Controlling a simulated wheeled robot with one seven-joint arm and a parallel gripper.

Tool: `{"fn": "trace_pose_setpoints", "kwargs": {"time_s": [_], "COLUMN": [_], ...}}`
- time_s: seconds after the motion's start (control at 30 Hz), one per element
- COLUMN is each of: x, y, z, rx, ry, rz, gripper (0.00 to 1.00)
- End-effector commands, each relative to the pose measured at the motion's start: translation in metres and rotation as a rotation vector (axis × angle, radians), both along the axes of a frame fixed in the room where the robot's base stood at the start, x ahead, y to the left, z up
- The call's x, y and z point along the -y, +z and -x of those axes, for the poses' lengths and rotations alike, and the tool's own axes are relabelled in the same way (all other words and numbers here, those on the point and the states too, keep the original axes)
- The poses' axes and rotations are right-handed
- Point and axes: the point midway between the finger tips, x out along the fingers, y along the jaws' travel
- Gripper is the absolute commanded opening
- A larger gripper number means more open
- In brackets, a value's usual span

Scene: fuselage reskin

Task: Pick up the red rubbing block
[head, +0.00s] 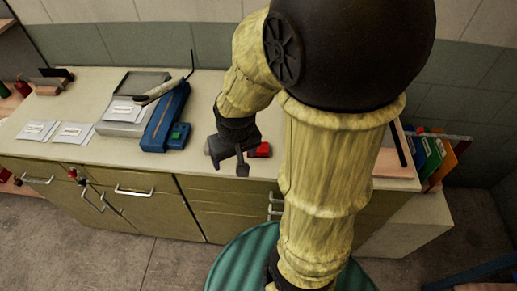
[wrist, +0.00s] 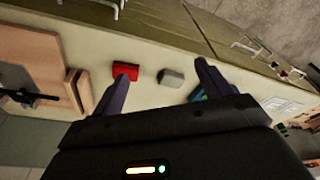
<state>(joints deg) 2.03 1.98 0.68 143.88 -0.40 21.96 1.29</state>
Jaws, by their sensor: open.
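The red rubbing block (head: 262,149) lies on the pale counter (head: 100,90), just right of my gripper (head: 240,165) in the head view. In the wrist view the red block (wrist: 125,72) lies beyond the tip of the left finger, nearly in line with it. My gripper (wrist: 160,85) is open, with nothing between its fingers, and is above the counter. A grey block (wrist: 171,77) lies beside the red one and shows between the fingertips. In the head view my gripper partly hides the grey block.
A blue device (head: 165,118) with a green block (head: 179,135) and a grey tray (head: 130,115) stand to the left. White labelled packets (head: 72,133) lie farther left. A wooden board (head: 392,165) and upright coloured folders (head: 432,155) are at the right. The counter's front edge is close to the blocks.

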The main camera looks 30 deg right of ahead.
Motion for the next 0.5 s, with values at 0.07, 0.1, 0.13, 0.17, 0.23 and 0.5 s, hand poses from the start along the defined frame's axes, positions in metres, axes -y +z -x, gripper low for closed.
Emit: {"fn": "trace_pose_setpoints", "kwargs": {"time_s": [0.07, 0.1, 0.13, 0.17, 0.23, 0.5], "x": [0.013, 0.021, 0.028, 0.036, 0.057, 0.124], "y": [0.006, 0.009, 0.011, 0.013, 0.015, 0.016], "z": [-0.018, -0.029, -0.037, -0.046, -0.065, -0.108], "rx": [-0.026, -0.042, -0.055, -0.07, -0.105, -0.201], "ry": [-0.056, -0.092, -0.121, -0.153, -0.232, -0.455], "rz": [-0.003, -0.006, -0.008, -0.011, -0.021, -0.056], "gripper": [0.93, 0.94, 0.94, 0.94, 0.94, 0.94]}}
